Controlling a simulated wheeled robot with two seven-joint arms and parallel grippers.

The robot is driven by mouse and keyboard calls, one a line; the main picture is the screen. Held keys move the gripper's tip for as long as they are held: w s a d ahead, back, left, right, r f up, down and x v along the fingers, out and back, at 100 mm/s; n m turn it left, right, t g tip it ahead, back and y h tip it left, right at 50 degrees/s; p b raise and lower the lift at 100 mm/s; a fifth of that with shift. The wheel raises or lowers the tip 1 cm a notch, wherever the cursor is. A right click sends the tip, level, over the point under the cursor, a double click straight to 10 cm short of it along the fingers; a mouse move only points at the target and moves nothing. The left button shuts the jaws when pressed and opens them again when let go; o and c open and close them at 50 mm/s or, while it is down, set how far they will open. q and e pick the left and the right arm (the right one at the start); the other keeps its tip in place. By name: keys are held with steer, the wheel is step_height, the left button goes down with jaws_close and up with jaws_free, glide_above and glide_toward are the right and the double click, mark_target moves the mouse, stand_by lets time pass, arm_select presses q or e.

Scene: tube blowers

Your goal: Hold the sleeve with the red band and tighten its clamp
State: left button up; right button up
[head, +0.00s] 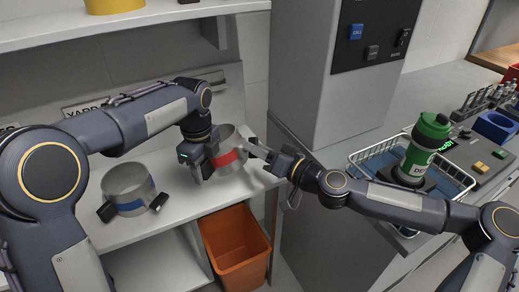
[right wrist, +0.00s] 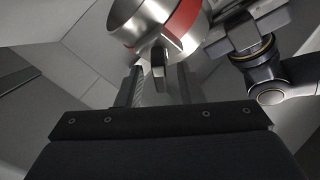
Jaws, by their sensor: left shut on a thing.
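The metal sleeve with the red band (head: 228,158) is held up above the white shelf in the head view. My left gripper (head: 203,165) is shut on its left side. In the right wrist view the sleeve (right wrist: 140,18) is at the top, with its red band (right wrist: 186,18) and a clamp lever (right wrist: 158,62) pointing down toward me. My right gripper (head: 264,155) is right of the sleeve. Its two fingers (right wrist: 158,86) are apart, with the lever's lower end between them in the picture. I cannot tell whether they touch it.
Another sleeve, with a blue band (head: 130,198), stands on the shelf at left. An orange bin (head: 237,243) is below the shelf. A grey cabinet (head: 322,75) stands behind my right arm. A wire basket (head: 365,160) and green bottle (head: 424,145) are at right.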

jaws_close()
steer(key=shift+m, duration=0.3)
steer(key=m+h, duration=0.1)
steer(key=m, duration=0.1)
steer(key=m+h, duration=0.1)
steer(key=m, duration=0.2)
steer(key=shift+s+a+r+t+h, duration=0.1)
steer(key=shift+a+r+t+h, duration=0.05)
steer(key=shift+t+h, duration=0.15)
arm_select(q)
steer(key=shift+d+r, duration=0.1)
arm_select(e)
steer(key=m+h, duration=0.2)
steer(key=m, duration=0.3)
steer(key=shift+m, duration=0.4)
jaws_free()
